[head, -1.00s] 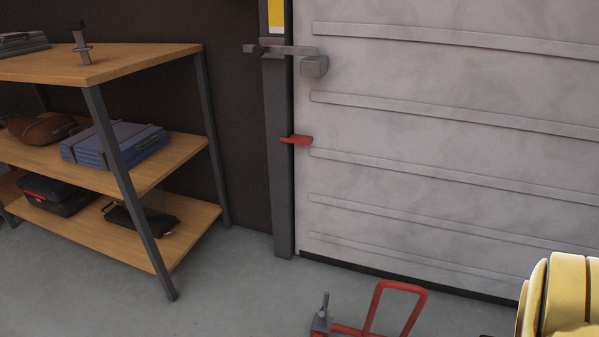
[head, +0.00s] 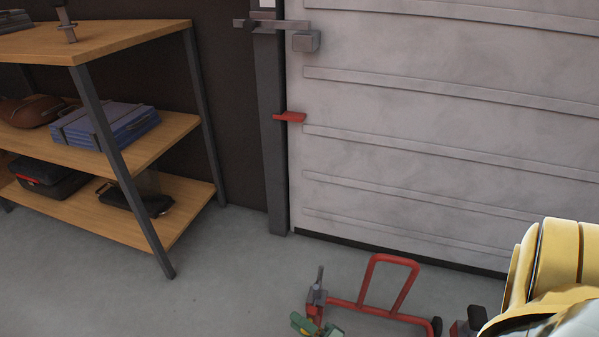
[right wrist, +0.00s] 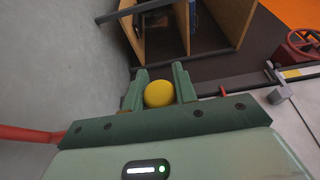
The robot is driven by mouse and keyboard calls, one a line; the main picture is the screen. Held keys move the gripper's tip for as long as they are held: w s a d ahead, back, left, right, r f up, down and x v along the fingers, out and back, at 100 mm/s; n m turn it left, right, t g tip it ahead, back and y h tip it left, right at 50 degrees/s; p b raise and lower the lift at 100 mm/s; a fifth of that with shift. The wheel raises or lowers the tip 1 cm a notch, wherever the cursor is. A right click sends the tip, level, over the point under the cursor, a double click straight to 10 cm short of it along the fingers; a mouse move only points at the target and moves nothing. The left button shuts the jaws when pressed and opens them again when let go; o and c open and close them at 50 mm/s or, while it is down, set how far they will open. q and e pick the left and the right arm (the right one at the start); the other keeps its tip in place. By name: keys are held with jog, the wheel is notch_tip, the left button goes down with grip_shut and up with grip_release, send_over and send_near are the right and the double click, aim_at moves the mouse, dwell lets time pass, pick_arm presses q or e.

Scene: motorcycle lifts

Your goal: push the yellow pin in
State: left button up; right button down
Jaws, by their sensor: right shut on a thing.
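The yellow pin's round knob (right wrist: 158,94) shows in the right wrist view between the two green fingers of my right gripper (right wrist: 159,88), which is shut on it. The rest of the pin is hidden. In the head view my green right gripper (head: 318,325) is at the bottom edge, low beside a grey upright post (head: 316,294) on a red tubular frame (head: 360,306). How deep the pin sits cannot be seen. My left gripper is not in view.
A wooden shelf unit (head: 140,172) with cases and bags stands at the left. A grey panelled door (head: 450,115) with a red handle (head: 290,117) is behind. A large yellow rounded shape (head: 562,255) fills the right edge. Grey floor (head: 225,285) is clear in front of the shelves.

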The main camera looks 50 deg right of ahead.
jog(key=c, duration=1.1)
grip_release()
jog(key=shift+d, duration=0.25)
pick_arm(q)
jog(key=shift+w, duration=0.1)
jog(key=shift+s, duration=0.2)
pick_arm(e)
jog(key=shift+a, duration=0.1)
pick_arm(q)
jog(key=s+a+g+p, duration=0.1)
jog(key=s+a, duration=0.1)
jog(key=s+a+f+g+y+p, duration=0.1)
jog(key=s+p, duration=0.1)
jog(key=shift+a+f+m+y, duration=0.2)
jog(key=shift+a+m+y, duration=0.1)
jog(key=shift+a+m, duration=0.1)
pick_arm(e)
jog(key=s, duration=1.6)
jog(key=shift+s+d, duration=0.15)
jog(key=shift+d, duration=0.1)
